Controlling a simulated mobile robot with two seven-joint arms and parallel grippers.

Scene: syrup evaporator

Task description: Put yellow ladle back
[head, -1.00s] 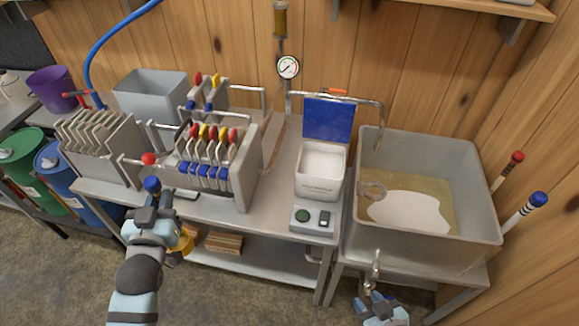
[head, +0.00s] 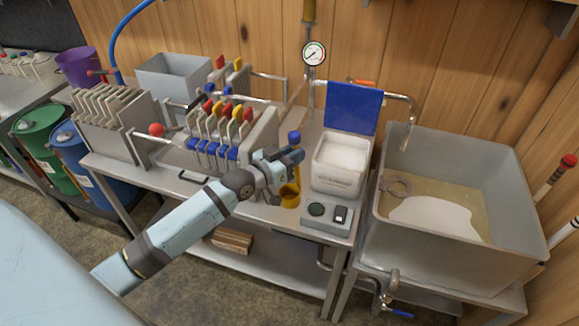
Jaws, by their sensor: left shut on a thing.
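I cannot tell whether the cup touches the bench. My right gripper is not in view.
A white box with a raised blue lid (head: 352,108) stands beside a scale (head: 326,212). A filter press (head: 215,135) is to the left. A large grey tank (head: 450,250) with liquid is at right. Red-tipped (head: 557,175) and other rods stand beyond it.

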